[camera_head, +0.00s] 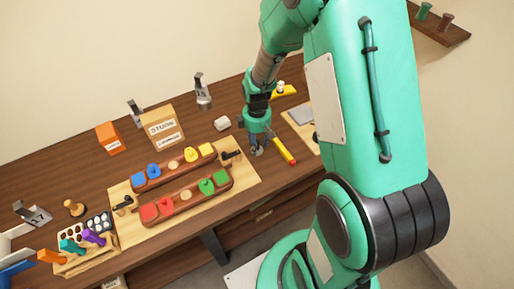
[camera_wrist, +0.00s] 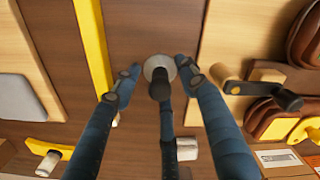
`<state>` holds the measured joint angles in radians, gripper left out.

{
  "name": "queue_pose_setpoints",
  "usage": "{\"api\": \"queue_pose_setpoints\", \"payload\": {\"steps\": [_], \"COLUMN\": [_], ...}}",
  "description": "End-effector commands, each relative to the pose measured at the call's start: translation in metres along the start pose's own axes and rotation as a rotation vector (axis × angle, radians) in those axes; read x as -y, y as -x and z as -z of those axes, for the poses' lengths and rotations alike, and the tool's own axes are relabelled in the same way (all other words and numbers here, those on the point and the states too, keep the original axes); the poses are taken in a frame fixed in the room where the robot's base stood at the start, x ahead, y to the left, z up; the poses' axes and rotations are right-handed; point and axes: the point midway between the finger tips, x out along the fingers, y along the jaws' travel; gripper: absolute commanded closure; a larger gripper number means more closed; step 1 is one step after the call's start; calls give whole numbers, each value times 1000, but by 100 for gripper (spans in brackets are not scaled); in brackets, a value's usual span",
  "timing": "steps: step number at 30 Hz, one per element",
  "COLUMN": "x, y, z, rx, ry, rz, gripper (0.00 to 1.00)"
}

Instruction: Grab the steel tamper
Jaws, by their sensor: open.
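The steel tamper (camera_wrist: 158,64) shows in the wrist view as a round grey disc with a dark knob over it, between my fingertips. In the head view my gripper (camera_head: 257,146) points down at the wooden table, right of the wooden board. The tamper there is small and mostly hidden by the fingers. I cannot tell how high the fingertips are above the table.
A yellow bar with a red end (camera_head: 283,149) lies close on the right; it also shows in the wrist view (camera_wrist: 93,45). The board (camera_head: 190,222) with coloured pieces in two brown holders lies left.

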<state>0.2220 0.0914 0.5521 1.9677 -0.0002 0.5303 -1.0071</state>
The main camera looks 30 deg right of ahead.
Motion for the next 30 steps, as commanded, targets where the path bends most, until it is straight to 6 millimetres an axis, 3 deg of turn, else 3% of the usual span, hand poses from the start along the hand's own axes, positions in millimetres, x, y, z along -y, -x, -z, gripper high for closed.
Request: {"api": "queue_pose_setpoints", "payload": {"steps": [2,8,22,30], "x": [0,0,0,-1], "y": [0,0,5,30], "z": [0,0,0,1], "rx": [0,0,-1,-2], "ry": [0,0,0,0], "rz": [0,0,-1,-3], "gripper": [61,100,100,100]}}
